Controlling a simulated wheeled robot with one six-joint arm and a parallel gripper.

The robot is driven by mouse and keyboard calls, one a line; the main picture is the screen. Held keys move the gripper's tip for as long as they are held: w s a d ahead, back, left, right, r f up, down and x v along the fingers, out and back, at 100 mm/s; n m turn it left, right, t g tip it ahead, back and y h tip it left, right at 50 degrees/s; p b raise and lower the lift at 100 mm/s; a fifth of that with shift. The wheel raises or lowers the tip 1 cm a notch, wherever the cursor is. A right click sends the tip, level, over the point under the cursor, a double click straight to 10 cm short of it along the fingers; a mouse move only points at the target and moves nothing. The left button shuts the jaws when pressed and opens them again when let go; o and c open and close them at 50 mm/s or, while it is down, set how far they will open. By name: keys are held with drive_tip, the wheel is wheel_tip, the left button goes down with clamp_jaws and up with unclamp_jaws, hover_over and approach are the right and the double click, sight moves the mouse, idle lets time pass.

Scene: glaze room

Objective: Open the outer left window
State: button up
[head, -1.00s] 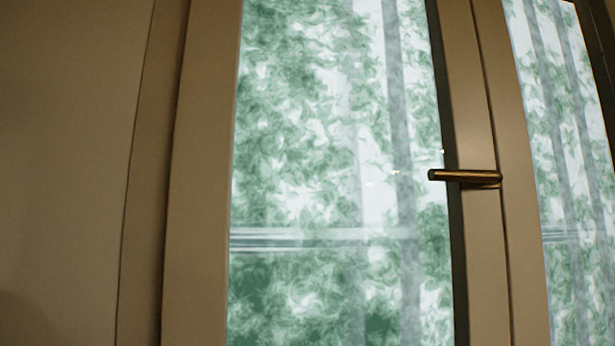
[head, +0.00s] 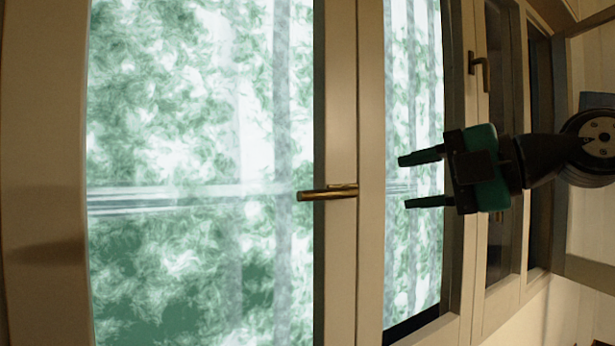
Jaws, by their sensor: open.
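The left window (head: 200,110) fills the left and middle of the head view, a tall glass pane in a cream frame. Its brass handle (head: 328,191) lies horizontal on the right stile, lever pointing left. The sash looks flush with its frame; I see no clear gap. My gripper (head: 404,181) is to the right of the handle, in front of the neighbouring pane. Its two dark fingers point left, apart and empty, at about the handle's height. It does not touch the handle.
A second pane (head: 413,90) stands right of the first, with its own handle (head: 478,64) whose lever hangs down. Further dark-edged panes and a pale frame lie at the far right, partly behind my arm. Plain wall or frame borders the left edge.

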sight(313, 193)
drive_tip(key=p+x, duration=0.2)
drive_tip(key=x, duration=0.3)
drive_tip(key=p+x, duration=0.3)
drive_tip(key=x, duration=0.2)
drive_tip(key=p+x, duration=0.3)
drive_tip(key=x, duration=0.3)
drive_tip(key=shift+w+a+r, duration=0.1)
drive_tip(key=shift+a+r, duration=0.05)
drive_tip(key=shift+r, duration=0.25)
drive_tip(key=shift+w+a+f+p, duration=0.25)
drive_tip(key=shift+w+a+p, duration=0.05)
drive_tip(key=shift+a, duration=0.15)
